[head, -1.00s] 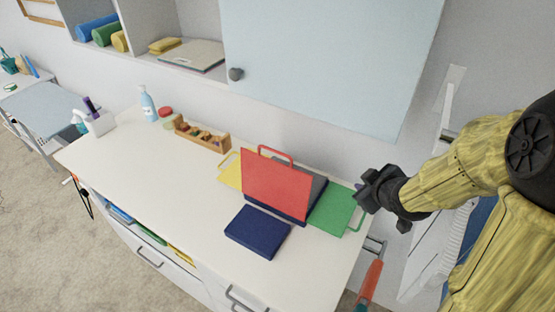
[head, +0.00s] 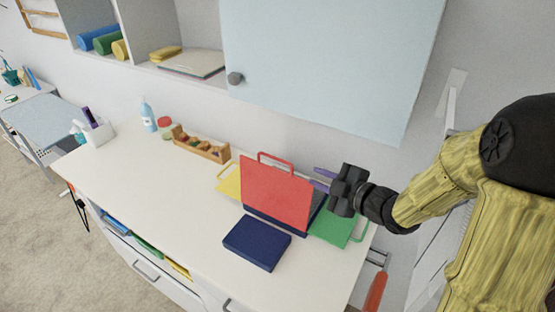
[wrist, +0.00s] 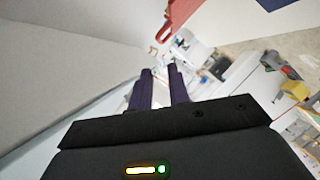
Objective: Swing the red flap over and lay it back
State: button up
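The red flap (head: 276,192), with a red loop handle on its top edge, stands nearly upright on a dark navy base (head: 258,222) on the white desk. A yellow flap (head: 230,184) lies flat behind it at left, and a green flap (head: 332,228) lies at right. A navy block (head: 257,243) lies in front. My gripper (head: 320,178) is right of the red flap near its top, purple fingers pointing left, apart and empty. In the wrist view, the fingers (wrist: 159,70) show a gap, and the red flap (wrist: 182,14) with its handle is beyond the tips.
A pale blue cabinet door (head: 320,60) hangs above the desk's back. A wooden rack (head: 201,146), a red-lidded jar (head: 166,130) and a blue bottle (head: 148,116) stand at back left. An orange-handled tool (head: 375,292) hangs at the right edge.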

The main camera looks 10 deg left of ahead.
aim_at(281, 161)
jog(key=p+x, duration=0.4)
jog(key=x, duration=1.2)
jog(key=shift+w+a+f+p, duration=0.1)
jog(key=shift+w+f+p, duration=0.1)
jog(key=shift+p, duration=0.2)
grip_shut()
